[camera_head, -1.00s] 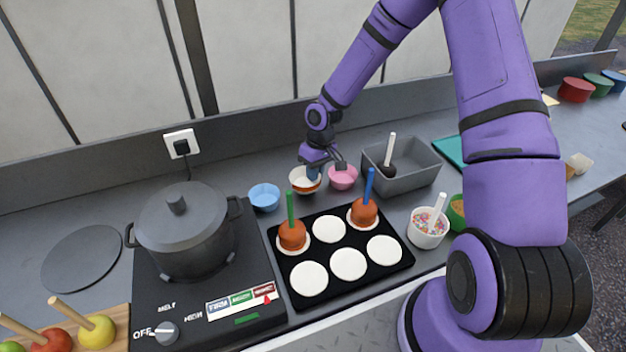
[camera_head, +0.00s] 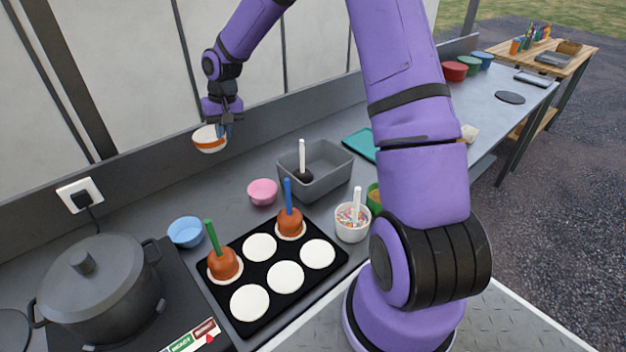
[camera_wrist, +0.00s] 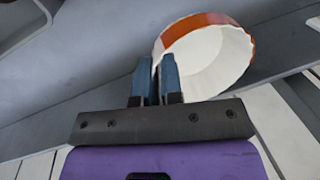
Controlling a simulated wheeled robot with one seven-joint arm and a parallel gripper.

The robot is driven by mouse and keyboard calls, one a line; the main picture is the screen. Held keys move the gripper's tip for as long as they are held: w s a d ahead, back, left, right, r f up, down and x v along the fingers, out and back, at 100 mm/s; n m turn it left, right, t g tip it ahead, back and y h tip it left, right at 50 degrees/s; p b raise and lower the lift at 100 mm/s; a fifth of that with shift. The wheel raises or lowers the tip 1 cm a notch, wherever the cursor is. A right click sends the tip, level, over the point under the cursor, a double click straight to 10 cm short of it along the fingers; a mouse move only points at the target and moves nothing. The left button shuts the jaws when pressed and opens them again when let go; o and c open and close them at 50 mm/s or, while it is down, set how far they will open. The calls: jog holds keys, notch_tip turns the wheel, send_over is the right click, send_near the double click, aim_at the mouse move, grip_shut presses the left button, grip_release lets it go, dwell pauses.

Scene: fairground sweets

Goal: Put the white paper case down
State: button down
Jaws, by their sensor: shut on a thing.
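The white paper case (camera_head: 209,146) has an orange band on its outside. My gripper (camera_head: 224,130) is shut on its rim and holds it in the air, above the back of the counter near the wall. In the wrist view the case (camera_wrist: 208,58) hangs from the blue fingers (camera_wrist: 156,78), its pale fluted inside showing and looking empty. The fingertips overlap the rim at its near side.
A blue case (camera_head: 186,232) and a pink case (camera_head: 262,191) stand on the counter (camera_head: 225,208) with bare room between them. A grey tub (camera_head: 330,182) stands to the right. A black mat (camera_head: 265,318) with two stick-bearing apples lies in front. A pot (camera_head: 100,290) is at left.

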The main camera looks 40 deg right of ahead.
jog(key=d+r+m, duration=0.1)
jog(key=d+m, duration=0.2)
jog(key=d, duration=0.2)
jog(key=m+t+h, duration=0.1)
jog(key=m+t, duration=0.1)
jog(key=m, duration=0.7)
send_over(337, 165)
jog(key=s+a, duration=0.3)
jog(key=s+d+x, duration=0.1)
jog(key=s+x, duration=0.1)
jog(key=x, duration=0.7)
jog(key=shift+s+x, duration=0.2)
jog(key=shift+x, duration=0.8)
jog(key=shift+s+x, duration=0.2)
jog(key=shift+x, duration=0.8)
jog(key=shift+s+x, duration=0.25)
jog(key=shift+x, duration=0.75)
jog(key=shift+f, duration=0.75)
jog(key=c, duration=1.5)
grip_release()
jog(key=shift+a, duration=0.1)
jog(key=shift+c, duration=0.2)
